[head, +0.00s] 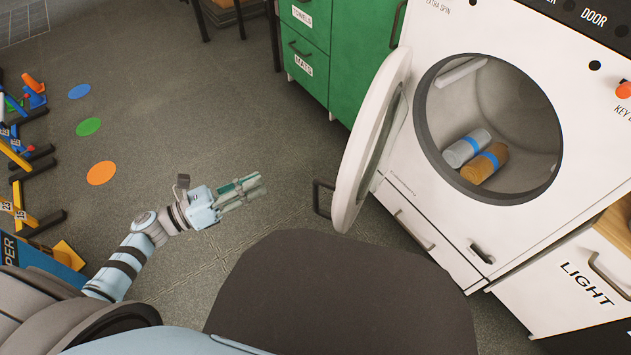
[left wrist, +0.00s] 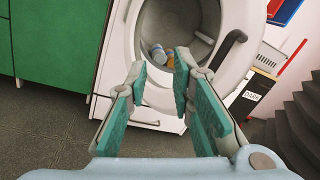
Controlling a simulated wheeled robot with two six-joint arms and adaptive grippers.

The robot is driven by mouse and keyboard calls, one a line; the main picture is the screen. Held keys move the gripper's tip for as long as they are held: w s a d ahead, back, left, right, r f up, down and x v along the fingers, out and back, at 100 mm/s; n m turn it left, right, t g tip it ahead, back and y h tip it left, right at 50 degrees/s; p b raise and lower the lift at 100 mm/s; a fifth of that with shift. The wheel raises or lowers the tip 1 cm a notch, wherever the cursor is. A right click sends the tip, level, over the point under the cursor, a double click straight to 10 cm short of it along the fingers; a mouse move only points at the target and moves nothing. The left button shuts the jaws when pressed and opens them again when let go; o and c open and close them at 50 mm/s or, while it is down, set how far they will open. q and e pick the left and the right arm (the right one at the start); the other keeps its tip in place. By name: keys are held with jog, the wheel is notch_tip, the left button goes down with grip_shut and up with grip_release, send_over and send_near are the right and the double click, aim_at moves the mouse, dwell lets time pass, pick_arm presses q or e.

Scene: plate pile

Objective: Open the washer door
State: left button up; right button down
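The white washer (head: 400,165) stands at the right in the head view. Its round door (head: 368,140) is swung wide open to the left, with a dark handle (head: 322,198) on its outer side. The drum opening (head: 520,110) is uncovered, and a grey roll (head: 466,147) and a brown roll (head: 485,163) with blue bands lie inside. My left gripper (head: 252,187) is left of the door, apart from the handle. In the left wrist view its fingers (left wrist: 160,85) are spread with nothing between them, and the door handle (left wrist: 231,46) shows to the right. My right gripper is not visible.
Green cabinets (head: 335,50) stand behind the washer door. A white LIGHT unit (head: 570,285) is at the lower right. Coloured floor dots (head: 101,173) and a rack (head: 20,150) are at the left. The floor around my left gripper is clear.

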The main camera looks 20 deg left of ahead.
aim_at(316, 194)
pick_arm(q)
jog(key=s+d+r+m+g+h, duration=0.1)
jog(key=s+d+m+g+h, duration=0.15)
jog(key=s+m+g, duration=0.5)
jog(key=shift+m+t+h, duration=0.25)
jog(key=shift+m+t, duration=0.2)
jog(key=shift+t, duration=0.5)
jog(key=w+x, duration=0.1)
jog(key=x, duration=0.8)
jog(key=w+a+x, duration=0.1)
jog(key=x, duration=0.4)
jog(key=shift+w+r, duration=0.1)
jog(key=shift+w, duration=0.3)
grip_shut()
